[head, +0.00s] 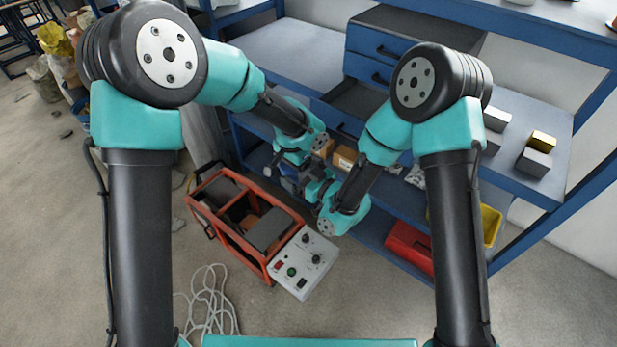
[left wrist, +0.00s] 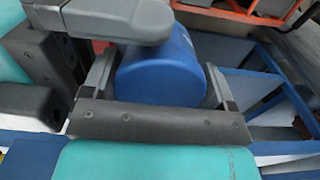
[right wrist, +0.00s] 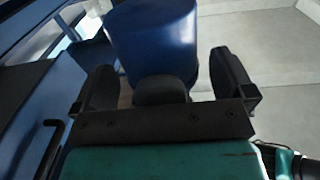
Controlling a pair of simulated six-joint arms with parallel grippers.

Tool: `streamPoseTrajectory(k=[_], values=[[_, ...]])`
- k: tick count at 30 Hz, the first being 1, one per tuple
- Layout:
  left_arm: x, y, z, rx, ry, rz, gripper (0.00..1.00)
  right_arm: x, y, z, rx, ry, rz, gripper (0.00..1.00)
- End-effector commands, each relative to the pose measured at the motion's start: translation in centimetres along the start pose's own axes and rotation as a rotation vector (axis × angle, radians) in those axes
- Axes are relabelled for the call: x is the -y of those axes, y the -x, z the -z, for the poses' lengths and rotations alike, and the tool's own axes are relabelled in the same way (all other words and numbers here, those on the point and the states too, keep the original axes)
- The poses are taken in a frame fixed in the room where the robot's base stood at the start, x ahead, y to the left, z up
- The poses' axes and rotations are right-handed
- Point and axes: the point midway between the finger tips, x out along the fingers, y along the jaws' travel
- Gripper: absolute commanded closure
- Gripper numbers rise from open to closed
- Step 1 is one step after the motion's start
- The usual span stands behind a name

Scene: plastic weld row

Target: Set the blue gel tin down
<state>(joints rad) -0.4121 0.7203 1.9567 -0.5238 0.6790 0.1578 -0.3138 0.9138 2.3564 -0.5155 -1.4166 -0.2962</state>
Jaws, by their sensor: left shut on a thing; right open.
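The blue gel tin (left wrist: 160,72) sits between the fingers of my left gripper (left wrist: 160,84), which is shut on it. In the right wrist view the tin (right wrist: 152,38) is just beyond the fingertips of my right gripper (right wrist: 164,82). The right gripper is open, and a dark rounded part lies between its fingers, in front of the tin. In the left wrist view a grey finger crosses above the tin. In the head view both grippers meet low before the bench, and the tin is mostly hidden.
An orange-red frame box (head: 230,242) with a control panel (head: 302,262) stands on the floor beside the grippers. The blue bench has an open drawer (head: 357,103) and a lower shelf with cartons (head: 344,158). A red bin (head: 408,246) and white cable (head: 208,302) are nearby.

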Motion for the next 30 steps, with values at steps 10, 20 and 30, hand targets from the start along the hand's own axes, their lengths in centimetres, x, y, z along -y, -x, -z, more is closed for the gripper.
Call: streamPoseTrajectory(k=[10,20,30], values=[[0.0,0.03,0.02,-0.001,0.0,0.0,0.54,0.04,-0.77,0.02,0.001,0.0,0.001,0.0],[0.01,0.03,0.02,-0.001,0.0,0.0,0.54,0.03,-0.75,0.02,0.0,0.0,0.001,0.26],[0.01,0.03,0.01,-0.001,0.0,0.0,0.16,0.01,-0.75,0.07,-0.001,0.0,0.0,0.53]])
